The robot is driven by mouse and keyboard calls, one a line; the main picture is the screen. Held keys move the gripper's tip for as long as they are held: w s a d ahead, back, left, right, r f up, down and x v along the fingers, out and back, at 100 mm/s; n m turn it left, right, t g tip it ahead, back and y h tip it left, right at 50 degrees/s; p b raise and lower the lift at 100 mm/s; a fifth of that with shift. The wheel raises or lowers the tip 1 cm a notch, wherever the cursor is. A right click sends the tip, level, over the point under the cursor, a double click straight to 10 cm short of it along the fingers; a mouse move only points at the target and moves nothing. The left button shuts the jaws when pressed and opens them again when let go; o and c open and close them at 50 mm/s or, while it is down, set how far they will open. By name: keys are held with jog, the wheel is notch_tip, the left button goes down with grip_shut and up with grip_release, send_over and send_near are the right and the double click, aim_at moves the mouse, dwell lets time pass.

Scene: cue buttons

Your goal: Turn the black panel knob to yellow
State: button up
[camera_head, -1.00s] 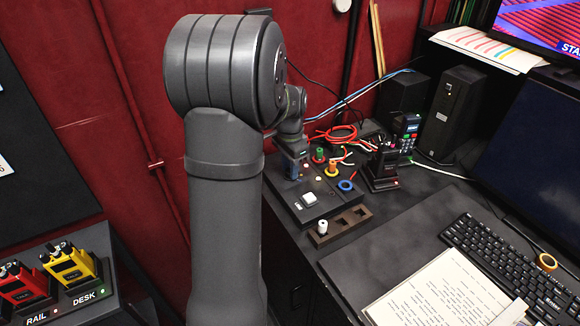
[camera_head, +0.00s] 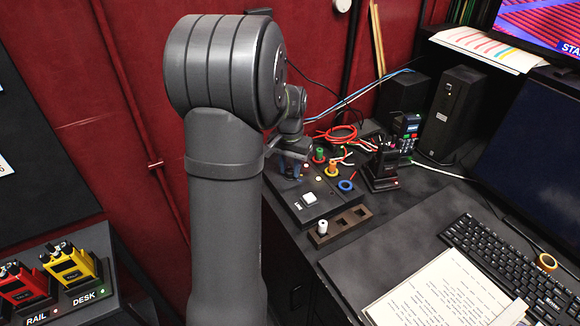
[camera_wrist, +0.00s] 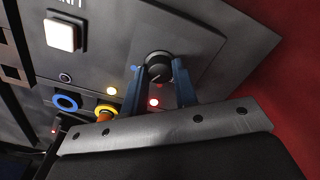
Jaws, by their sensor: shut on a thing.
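The black knob (camera_wrist: 158,62) sits on the dark panel (camera_wrist: 205,42) in the wrist view. My gripper (camera_wrist: 158,73) has its two blue fingers on either side of the knob and is shut on it. A pale pointer mark shows on the knob, but its exact direction is hard to tell. A yellowish light (camera_wrist: 112,91) and a pinkish-red light (camera_wrist: 154,102) glow on the panel near the fingers. In the head view, my gripper (camera_head: 291,168) is at the far left part of the panel (camera_head: 335,202), and the knob is hidden there.
A white square button (camera_wrist: 62,36), a blue ring (camera_wrist: 66,103) and a yellow ring (camera_wrist: 105,111) are on the panel. A brown holder (camera_head: 350,222) with a white peg stands in front. A radio in a dock (camera_head: 384,170) and red cables (camera_head: 335,132) lie behind.

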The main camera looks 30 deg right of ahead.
aim_at(290, 171)
jog(key=shift+n, duration=0.6)
jog(key=o, duration=1)
notch_tip(290, 171, up, 17)
jog(key=shift+r, duration=0.2)
dwell(0.3)
